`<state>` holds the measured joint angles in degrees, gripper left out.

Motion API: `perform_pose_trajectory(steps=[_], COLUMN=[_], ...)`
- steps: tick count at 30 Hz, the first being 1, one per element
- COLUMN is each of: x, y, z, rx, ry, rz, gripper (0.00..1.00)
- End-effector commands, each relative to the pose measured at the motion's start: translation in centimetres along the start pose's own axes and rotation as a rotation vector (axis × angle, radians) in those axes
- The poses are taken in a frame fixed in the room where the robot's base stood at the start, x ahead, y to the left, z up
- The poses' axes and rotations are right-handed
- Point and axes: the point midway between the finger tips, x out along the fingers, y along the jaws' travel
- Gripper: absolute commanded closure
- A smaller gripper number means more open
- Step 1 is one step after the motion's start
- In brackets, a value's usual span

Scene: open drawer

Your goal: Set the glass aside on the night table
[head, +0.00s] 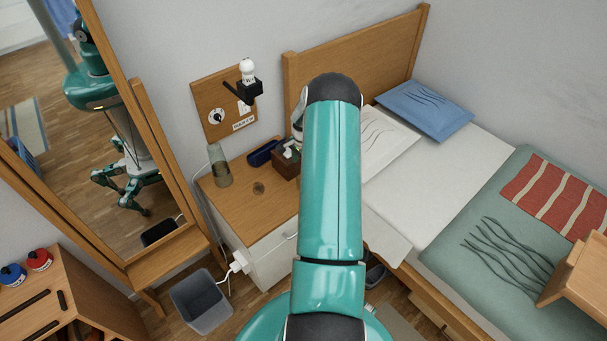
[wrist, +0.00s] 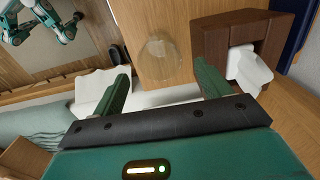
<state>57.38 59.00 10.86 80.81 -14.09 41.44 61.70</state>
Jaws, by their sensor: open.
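A tall clear glass (head: 219,166) stands upright on the wooden night table (head: 235,202), near its left edge in the head view. In the wrist view a clear, rounded glass shape (wrist: 160,62) shows faintly over the wooden top, beyond and between my fingers. My gripper (wrist: 163,76) is open, with nothing held between its fingers. A gap remains between the fingertips and the glass. In the head view my arm hides the gripper and the right part of the night table.
A brown tissue box (head: 286,162) and a dark blue case (head: 263,153) stand at the back of the night table. A mirror (head: 128,150) rises at the left, a bed (head: 440,200) at the right. A grey bin (head: 201,302) stands on the floor.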

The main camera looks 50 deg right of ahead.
Motion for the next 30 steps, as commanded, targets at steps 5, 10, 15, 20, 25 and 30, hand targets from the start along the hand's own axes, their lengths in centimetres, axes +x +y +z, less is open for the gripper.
perform_pose_trajectory(steps=[5,10,15,20,25,30], x=[-2.6,-3.2,-3.9,-8.5,-16.4,-23.5], y=[-0.1,0.0,-0.3,-1.9,-3.3,-2.9], z=[0.0,0.1,0.4,3.5,9.8,16.4], rx=[-0.001,0.0,-0.014,-0.13,-0.341,-0.551], ry=[0.001,-0.001,0.003,0.033,0.083,0.13], rz=[0.0,0.002,-0.002,-0.021,-0.053,-0.086], gripper=[0.23,0.23,0.23,0.23,0.23,0.23])
